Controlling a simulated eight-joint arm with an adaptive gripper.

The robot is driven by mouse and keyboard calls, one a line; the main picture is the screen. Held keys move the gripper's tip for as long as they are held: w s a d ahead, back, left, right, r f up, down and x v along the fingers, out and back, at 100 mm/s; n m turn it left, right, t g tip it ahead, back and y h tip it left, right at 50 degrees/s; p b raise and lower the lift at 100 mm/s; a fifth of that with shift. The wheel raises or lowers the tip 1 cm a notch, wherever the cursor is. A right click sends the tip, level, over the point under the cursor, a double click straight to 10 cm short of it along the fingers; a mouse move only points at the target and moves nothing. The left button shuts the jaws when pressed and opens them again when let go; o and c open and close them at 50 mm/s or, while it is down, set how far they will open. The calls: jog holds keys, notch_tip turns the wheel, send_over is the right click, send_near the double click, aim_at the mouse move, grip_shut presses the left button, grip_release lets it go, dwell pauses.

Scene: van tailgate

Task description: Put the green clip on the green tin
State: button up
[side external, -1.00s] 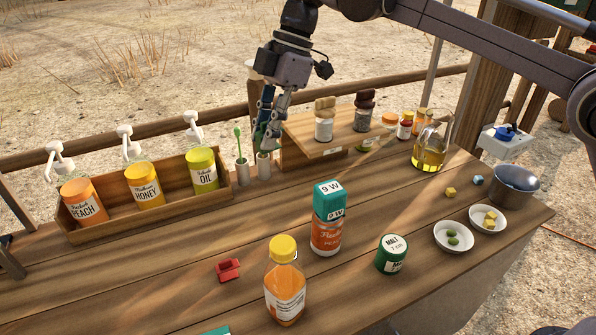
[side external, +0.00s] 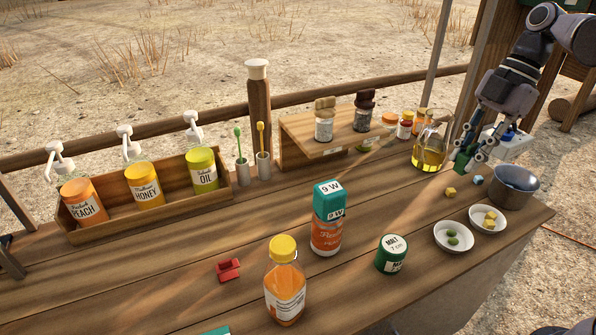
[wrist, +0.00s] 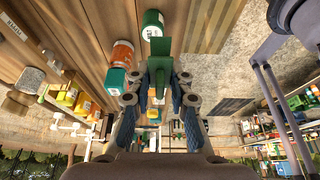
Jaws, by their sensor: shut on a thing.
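My gripper (side external: 474,150) is at the right, beside the oil jug and low over the tabletop's back right. It is shut on the green clip (side external: 463,162), which shows below its fingers. In the wrist view the clip (wrist: 160,47) stands out between the fingertips of my gripper (wrist: 160,82). The green tin (side external: 391,256), with a white lid label reading MALT, stands upright on the table, forward and left of my gripper. The tin also shows in the wrist view (wrist: 152,22), beyond the clip. Nothing lies on its lid.
An oil jug (side external: 429,150) stands left of my gripper, a metal pot (side external: 514,187) right. Two small bowls (side external: 453,247) (side external: 487,227) stand right of the tin. A teal box (side external: 329,200) rests on an orange jar (side external: 326,238). A red clip (side external: 229,270) lies at left.

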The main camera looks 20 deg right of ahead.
notch_tip(320, 180, down, 5)
send_over(385, 248)
jog(key=d, duration=0.2)
notch_tip(385, 248, down, 7)
jog(key=shift+a+f, duration=0.15)
jog(key=shift+f, duration=2.1)
jog(key=o, duration=0.5)
jog(key=shift+f, duration=0.15)
jog(key=o, duration=0.3)
jog(key=shift+o, duration=0.2)
